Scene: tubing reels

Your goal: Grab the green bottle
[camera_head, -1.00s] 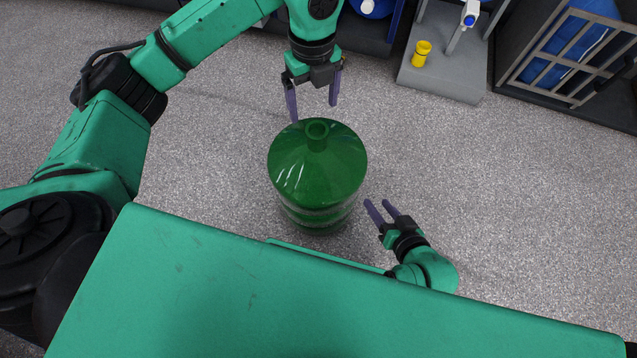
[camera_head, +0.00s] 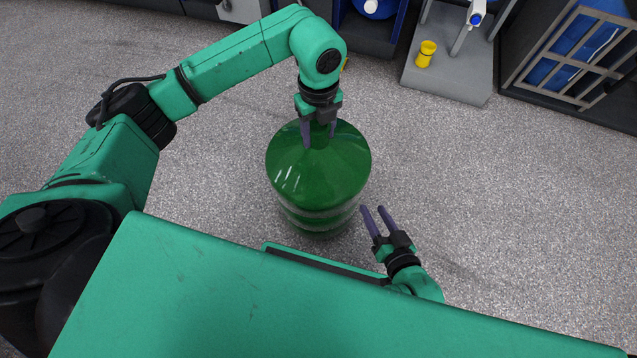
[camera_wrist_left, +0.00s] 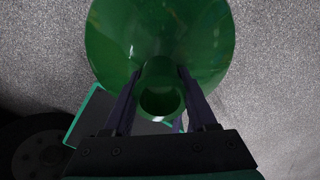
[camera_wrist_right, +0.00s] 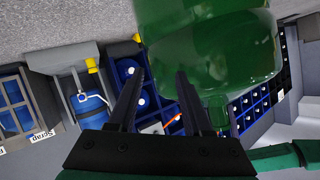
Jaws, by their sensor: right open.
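The green bottle (camera_head: 318,178) stands upright on the floor in the middle of the head view. Its narrow neck points up. My left gripper (camera_head: 319,142) reaches down over it, with one finger on each side of the neck. The left wrist view shows these fingers close against the neck (camera_wrist_left: 160,95), and the gripper looks shut on it. My right gripper (camera_head: 372,208) is open and empty, apart from the bottle, at its lower right. In the right wrist view the bottle's side (camera_wrist_right: 215,50) shows beyond the fingers.
Grey speckled floor (camera_head: 520,200) is clear to the right. At the back stand a grey platform (camera_head: 447,77) with a yellow part (camera_head: 426,53) and a dark rack (camera_head: 575,60) holding a blue container. These are well apart from the bottle.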

